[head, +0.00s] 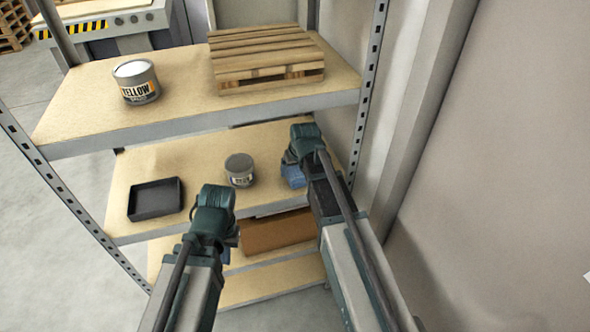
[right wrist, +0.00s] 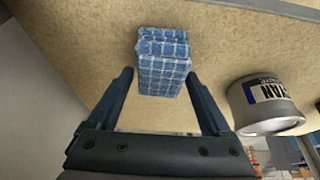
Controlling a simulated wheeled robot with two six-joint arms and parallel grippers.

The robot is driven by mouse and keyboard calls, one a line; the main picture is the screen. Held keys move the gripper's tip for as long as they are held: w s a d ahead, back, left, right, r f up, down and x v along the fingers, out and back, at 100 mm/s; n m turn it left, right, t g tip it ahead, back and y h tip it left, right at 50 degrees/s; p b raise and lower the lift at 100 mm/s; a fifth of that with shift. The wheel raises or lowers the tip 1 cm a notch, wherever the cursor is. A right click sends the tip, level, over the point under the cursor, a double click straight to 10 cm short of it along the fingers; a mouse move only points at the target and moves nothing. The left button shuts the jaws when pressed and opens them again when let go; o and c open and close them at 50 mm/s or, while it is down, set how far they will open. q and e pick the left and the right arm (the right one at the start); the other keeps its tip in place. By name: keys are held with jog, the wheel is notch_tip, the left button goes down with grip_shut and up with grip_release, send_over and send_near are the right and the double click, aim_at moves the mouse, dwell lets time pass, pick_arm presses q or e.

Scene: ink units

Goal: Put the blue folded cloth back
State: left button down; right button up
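The blue folded cloth (right wrist: 163,62) has a white check pattern and lies on a wooden shelf in the right wrist view. In the head view a part of the cloth (head: 293,175) shows on the middle shelf, next to my right gripper, which partly hides it. My right gripper (right wrist: 165,92) is open, with its two fingers apart on either side of the cloth's near end. Whether the fingers touch the cloth I cannot tell. My left gripper (head: 216,212) is in front of the lower shelves, away from the cloth; its fingers are hidden.
The middle shelf (head: 205,157) also holds a grey can (head: 240,169) left of my right gripper and a black tray (head: 155,199). A cardboard box (head: 277,232) stands below. A metal upright (head: 369,85) is close right.

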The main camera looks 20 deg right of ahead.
aim_at(295, 170)
jog(key=shift+o, duration=0.7)
jog(key=shift+r, duration=0.1)
jog(key=shift+s+r+p, duration=0.15)
jog(key=shift+r+p, duration=0.3)
jog(key=shift+p, duration=0.05)
jog(key=p+v, duration=0.2)
jog(key=v, duration=0.1)
jog(key=shift+s+f+p, duration=0.15)
jog(key=shift+s+p, duration=0.05)
jog(key=shift+p, duration=0.1)
jog(key=s, duration=1.1)
jog(key=s+a+f+n+g, duration=0.1)
jog(key=s+a+g, duration=0.1)
jog(key=s+a, duration=0.3)
jog(key=s+a+f+n+g+h, duration=0.1)
jog(key=s+a+n+g, duration=0.1)
jog(key=s+a, duration=0.4)
jog(key=shift+s+a+g+b, duration=0.35)
jog(key=shift+a+g, duration=0.05)
jog(key=shift+a, duration=0.7)
jog(key=shift+f, duration=0.1)
